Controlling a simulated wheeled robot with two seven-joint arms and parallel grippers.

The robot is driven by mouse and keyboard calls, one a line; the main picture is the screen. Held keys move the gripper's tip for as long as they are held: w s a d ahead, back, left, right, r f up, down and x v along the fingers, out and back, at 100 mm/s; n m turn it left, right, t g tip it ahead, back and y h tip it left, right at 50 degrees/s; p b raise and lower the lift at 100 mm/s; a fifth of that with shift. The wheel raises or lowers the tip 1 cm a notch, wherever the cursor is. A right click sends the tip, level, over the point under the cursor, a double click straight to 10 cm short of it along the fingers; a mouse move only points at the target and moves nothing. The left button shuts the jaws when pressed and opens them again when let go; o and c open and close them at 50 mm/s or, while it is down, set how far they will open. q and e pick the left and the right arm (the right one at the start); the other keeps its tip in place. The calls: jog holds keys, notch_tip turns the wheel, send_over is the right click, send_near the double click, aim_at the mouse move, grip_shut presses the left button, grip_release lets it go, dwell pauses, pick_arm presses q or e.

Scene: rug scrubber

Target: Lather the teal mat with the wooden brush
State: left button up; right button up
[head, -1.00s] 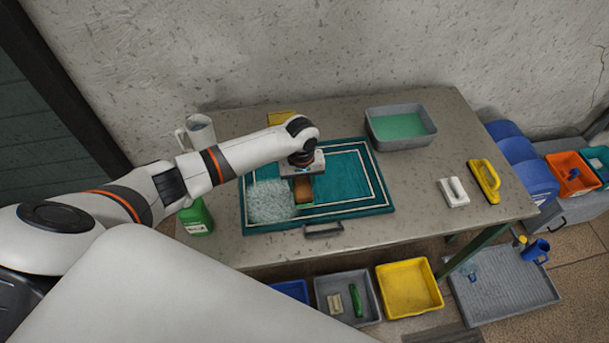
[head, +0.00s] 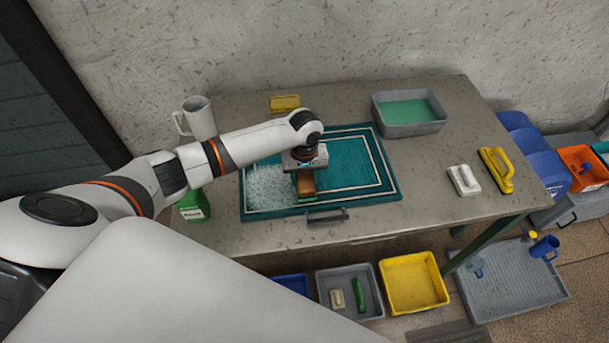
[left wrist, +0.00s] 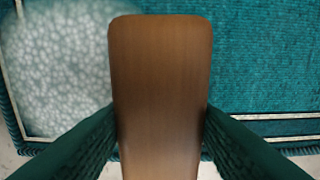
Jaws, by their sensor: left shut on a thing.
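The teal mat (head: 345,184) with pale border lines lies on the grey table. White lather (head: 268,188) covers its left part; the right part shows bare teal. My left gripper (head: 305,172) is shut on the wooden brush (head: 306,187) over the mat, just right of the lather. In the left wrist view the brown brush back (left wrist: 160,90) sits between the two fingers, with lather (left wrist: 55,65) to its left and bare mat (left wrist: 265,60) to its right. The bristles are hidden, so I cannot tell whether they touch the mat. My right gripper is not in view.
A grey basin of green liquid (head: 408,125) stands behind the mat's right end. A white mug (head: 198,118) and a green bottle (head: 194,205) stand left. A dark handle (head: 327,217) lies at the mat's front edge. White (head: 464,181) and yellow (head: 497,170) tools lie right.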

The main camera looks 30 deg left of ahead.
pick_arm(q)
jog(key=shift+f, duration=0.35)
